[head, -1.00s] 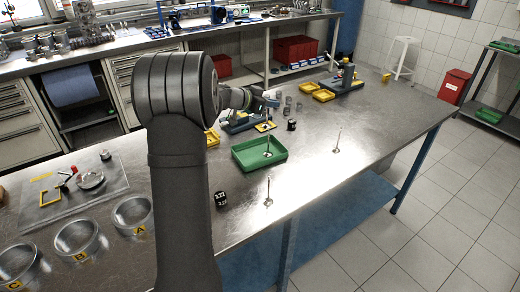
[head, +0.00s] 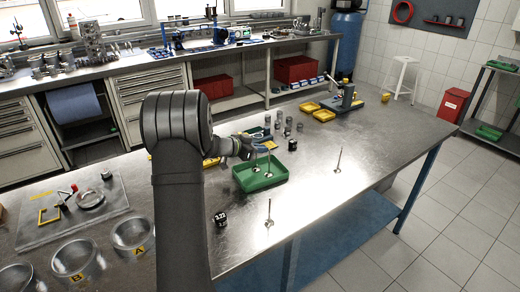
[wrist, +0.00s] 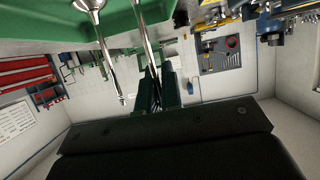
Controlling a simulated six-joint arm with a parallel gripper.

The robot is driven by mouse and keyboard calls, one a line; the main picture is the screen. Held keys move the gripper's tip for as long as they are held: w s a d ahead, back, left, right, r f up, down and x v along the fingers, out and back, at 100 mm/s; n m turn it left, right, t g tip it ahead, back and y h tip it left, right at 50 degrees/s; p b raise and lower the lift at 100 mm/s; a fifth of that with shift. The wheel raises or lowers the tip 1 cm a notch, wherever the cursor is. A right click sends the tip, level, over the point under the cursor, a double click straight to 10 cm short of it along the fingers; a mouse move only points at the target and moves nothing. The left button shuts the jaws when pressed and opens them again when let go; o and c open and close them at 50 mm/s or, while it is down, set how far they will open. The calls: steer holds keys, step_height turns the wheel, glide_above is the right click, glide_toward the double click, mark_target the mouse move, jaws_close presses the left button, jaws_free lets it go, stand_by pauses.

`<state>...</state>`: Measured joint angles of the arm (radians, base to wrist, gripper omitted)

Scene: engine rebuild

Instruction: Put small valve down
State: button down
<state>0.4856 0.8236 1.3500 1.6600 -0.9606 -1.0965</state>
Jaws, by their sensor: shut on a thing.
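The green tray (head: 262,187) stands on the metal bench, and its green floor and rim also fill the top left of the wrist view (wrist: 60,28). My gripper (head: 258,147) is over the tray's back part. In the wrist view my gripper (wrist: 157,92) is shut on the small valve's thin shiny stem (wrist: 147,42). The held valve is upright or nearly so; whether its head touches the tray floor cannot be told. Another valve (wrist: 106,45) stands upright in the tray close beside it, its head on the green surface.
Two more valves stand upright on the bench, one right of the tray (head: 338,160) and one in front (head: 268,214). Several grey cylinders (head: 278,124) stand behind the tray.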

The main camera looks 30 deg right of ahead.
steer(key=shift+f, duration=0.15)
steer(key=c, duration=1.6)
jaws_free()
steer(key=shift+a+r, duration=0.1)
steer(key=shift+r, duration=0.15)
steer(key=v, duration=1.1)
steer(key=shift+a+r, duration=0.1)
steer(key=shift+a, duration=0.25)
